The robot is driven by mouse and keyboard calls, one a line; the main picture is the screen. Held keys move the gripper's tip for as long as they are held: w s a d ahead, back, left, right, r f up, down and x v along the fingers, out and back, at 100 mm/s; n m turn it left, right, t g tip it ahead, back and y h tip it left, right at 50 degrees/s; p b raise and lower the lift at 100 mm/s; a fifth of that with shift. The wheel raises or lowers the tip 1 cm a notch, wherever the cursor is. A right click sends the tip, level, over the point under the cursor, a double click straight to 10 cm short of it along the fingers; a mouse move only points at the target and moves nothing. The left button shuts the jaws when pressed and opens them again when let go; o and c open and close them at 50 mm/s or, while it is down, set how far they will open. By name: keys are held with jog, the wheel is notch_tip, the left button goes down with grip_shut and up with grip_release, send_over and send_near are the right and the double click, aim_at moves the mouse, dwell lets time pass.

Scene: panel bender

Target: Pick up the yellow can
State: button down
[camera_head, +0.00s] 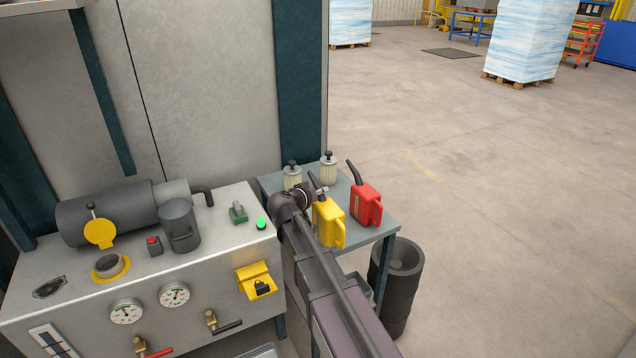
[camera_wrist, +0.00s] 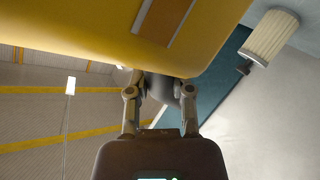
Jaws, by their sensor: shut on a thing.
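The yellow can (camera_head: 328,222) has a dark spout and is at the front part of a small grey side table. My gripper (camera_head: 308,193) reaches it from the left, near the spout, and my arm hides part of the can's lower left. In the wrist view the yellow can (camera_wrist: 100,22) fills the top, with a brown label edged in white. My gripper (camera_wrist: 160,84) is shut there on a dark grey part of the can, which looks like the spout. I cannot tell whether the can touches the table or is raised.
A red can (camera_head: 366,203) stands close to the right of the yellow can on the table (camera_head: 386,229). Two pale filters (camera_head: 328,168) stand behind. A dark bin (camera_head: 397,285) is below right. A machine with gauges (camera_head: 175,294) is at left. The floor at right is free.

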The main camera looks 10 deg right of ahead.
aim_at(323, 215)
jog(key=s, duration=0.6)
jog(key=s+r, duration=0.1)
jog(key=s, duration=0.2)
jog(key=shift+a+p, duration=0.35)
jog(key=shift+f, duration=0.1)
dwell(0.4)
